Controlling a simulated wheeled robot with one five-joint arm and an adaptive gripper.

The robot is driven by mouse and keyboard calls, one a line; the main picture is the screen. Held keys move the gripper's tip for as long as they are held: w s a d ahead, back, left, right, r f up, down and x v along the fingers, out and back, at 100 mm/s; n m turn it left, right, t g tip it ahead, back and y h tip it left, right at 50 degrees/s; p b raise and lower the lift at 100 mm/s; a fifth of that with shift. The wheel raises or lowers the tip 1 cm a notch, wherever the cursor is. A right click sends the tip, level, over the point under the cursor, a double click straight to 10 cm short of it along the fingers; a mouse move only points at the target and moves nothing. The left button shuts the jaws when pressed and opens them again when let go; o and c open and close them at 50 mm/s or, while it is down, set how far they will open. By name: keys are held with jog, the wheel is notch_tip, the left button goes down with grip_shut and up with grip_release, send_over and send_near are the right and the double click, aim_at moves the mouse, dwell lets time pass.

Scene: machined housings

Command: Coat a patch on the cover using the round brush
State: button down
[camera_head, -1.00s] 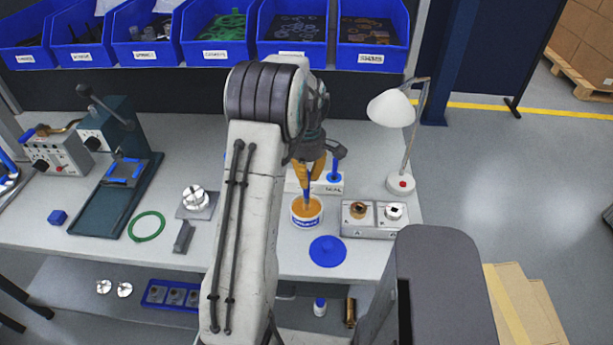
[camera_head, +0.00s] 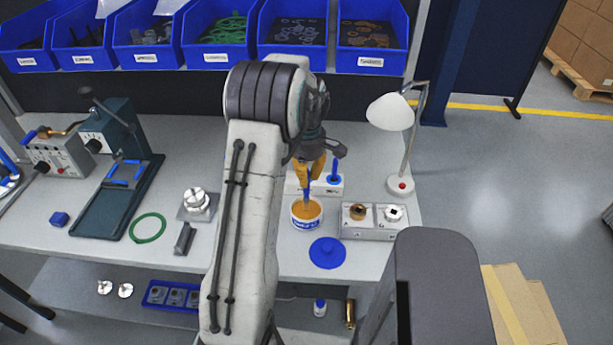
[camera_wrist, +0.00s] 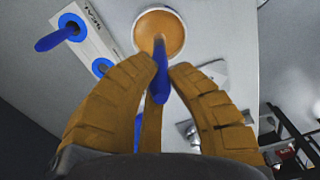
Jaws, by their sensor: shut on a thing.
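My gripper (camera_head: 311,180) is shut on a brush with a blue handle (camera_wrist: 160,78). The brush points down into an open tub of orange-brown paste (camera_head: 306,212), which also shows in the wrist view (camera_wrist: 160,33). The bristles are hidden, so I cannot tell the brush's shape. A white brush holder (camera_head: 325,186) stands behind the tub. It bears another blue-handled brush (camera_head: 336,168), and the wrist view shows an empty blue-ringed socket (camera_wrist: 102,66). A silver round part (camera_head: 196,199), perhaps the cover, sits on a grey plate left of my arm.
A blue lid (camera_head: 327,252) lies in front of the tub. A metal block (camera_head: 374,231) with a brass and a silver fitting stands to the right. A white lamp (camera_head: 392,111) stands behind it. A green ring (camera_head: 148,228) and a press (camera_head: 115,190) are at left.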

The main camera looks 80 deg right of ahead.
jog(key=shift+r+p, duration=1.95)
jog(key=shift+r, duration=0.95)
jog(key=shift+w, duration=0.15)
